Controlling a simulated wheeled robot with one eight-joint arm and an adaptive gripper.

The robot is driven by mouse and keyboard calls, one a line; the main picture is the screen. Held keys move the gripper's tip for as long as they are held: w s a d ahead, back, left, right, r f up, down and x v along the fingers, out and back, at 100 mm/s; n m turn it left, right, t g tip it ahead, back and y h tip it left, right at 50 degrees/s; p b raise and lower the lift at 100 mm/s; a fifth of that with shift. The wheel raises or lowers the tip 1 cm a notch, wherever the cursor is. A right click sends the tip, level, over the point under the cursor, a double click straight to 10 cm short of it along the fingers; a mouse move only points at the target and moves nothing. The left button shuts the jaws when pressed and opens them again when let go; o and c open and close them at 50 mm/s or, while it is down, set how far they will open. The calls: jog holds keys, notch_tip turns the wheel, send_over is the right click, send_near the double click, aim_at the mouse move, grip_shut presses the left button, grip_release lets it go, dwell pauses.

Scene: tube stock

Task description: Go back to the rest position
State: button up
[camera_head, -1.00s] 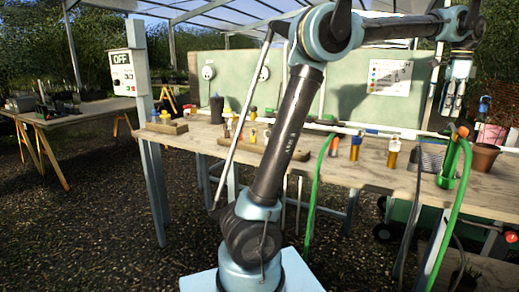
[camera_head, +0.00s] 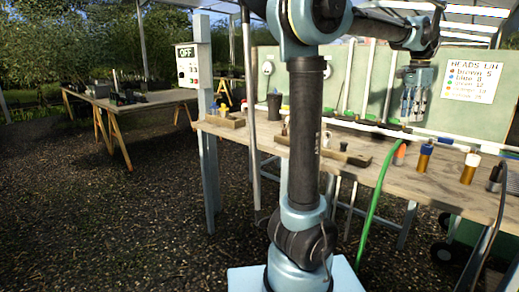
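My gripper (camera_head: 411,116) hangs pointing down at the end of my raised arm, in the upper right of the head view. It is above the workbench (camera_head: 400,182), in front of the green back panel and left of the sign. No object shows in it. Its fingers are too small to tell whether they are open or shut. My arm's upright link hides part of the bench.
A control box marked OFF (camera_head: 188,66) is left. A second table (camera_head: 150,100) stands farther left. Gravel between is clear.

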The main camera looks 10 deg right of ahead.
jog(key=w+a+f+n, duration=0.2)
jog(key=a+f+n, duration=0.25)
jog(key=a, duration=0.85)
jog(key=w+a+f+n, duration=0.2)
jog(key=a+f+n, duration=0.3)
jog(key=a, duration=0.9)
jog(key=s+a+f+n+t, duration=0.1)
jog(key=s+a+f+n, duration=0.3)
jog(key=a+f, duration=0.6)
jog(key=s+a+f+n, duration=0.5)
jog(key=s+a+f, duration=0.2)
jog(key=a+f, duration=0.3)
jog(key=shift+s+f+t+y, duration=0.25)
jog(key=shift+f+t+y, duration=0.15)
jog(key=shift+f, duration=0.1)
